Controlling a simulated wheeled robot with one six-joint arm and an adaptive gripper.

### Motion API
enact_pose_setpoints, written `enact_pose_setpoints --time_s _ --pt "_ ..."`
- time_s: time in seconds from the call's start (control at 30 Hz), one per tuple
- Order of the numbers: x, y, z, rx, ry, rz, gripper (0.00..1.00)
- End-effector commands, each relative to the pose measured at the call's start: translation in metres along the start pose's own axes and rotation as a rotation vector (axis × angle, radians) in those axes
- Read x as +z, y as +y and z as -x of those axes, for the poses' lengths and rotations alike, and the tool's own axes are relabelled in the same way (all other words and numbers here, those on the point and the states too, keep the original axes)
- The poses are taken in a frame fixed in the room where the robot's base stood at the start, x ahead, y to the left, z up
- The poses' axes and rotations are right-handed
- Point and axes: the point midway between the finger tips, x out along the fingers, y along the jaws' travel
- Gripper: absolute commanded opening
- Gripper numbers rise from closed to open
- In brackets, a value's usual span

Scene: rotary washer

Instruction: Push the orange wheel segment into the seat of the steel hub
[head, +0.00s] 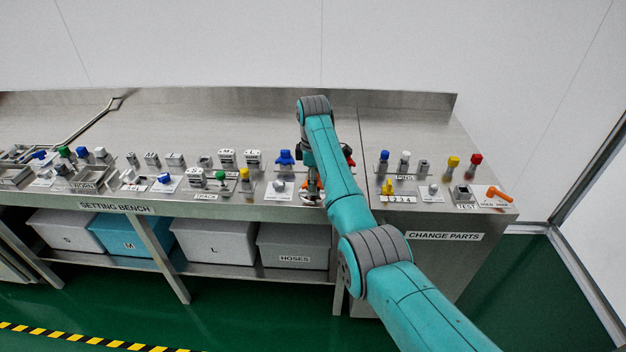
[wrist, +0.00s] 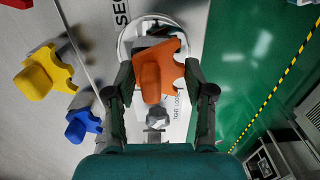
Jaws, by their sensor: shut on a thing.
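The orange wheel segment (wrist: 158,68) is between the fingers of my gripper (wrist: 158,82) in the wrist view, and the gripper is shut on it. It has a scalloped edge on its right and a rounded grip block. The segment is over a pale round-rimmed piece (wrist: 127,38), which seems to be the steel hub; the segment and fingers cover much of it. A grey metal knob (wrist: 153,84) shows just below the segment. I cannot tell whether the segment touches the seat. In the head view, my gripper (head: 312,186) is at the bench front, partly hidden by my arm.
In the wrist view, a yellow segment (wrist: 42,74) and a blue segment (wrist: 82,125) lie to the left. In the head view, a blue piece (head: 285,158) stands left of my gripper. Several small parts crowd the setting bench (head: 230,125); its back is clear.

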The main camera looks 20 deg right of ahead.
Motion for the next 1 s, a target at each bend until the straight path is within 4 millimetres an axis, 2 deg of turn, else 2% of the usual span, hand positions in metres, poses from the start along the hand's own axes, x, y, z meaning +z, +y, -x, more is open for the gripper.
enact_pose_setpoints --time_s 0.37,0.4,0.5,0.83,1.0 --pt "0.0 0.0 -0.001 0.0 0.0 0.0 0.05" --pt "0.0 0.0 -0.001 0.0 0.0 0.0 0.58" --pt "0.0 0.0 -0.001 0.0 0.0 0.0 0.83" --pt "0.0 0.0 0.0 0.001 0.0 0.0 0.83" --pt "0.0 0.001 0.016 0.003 0.001 0.0 0.83"
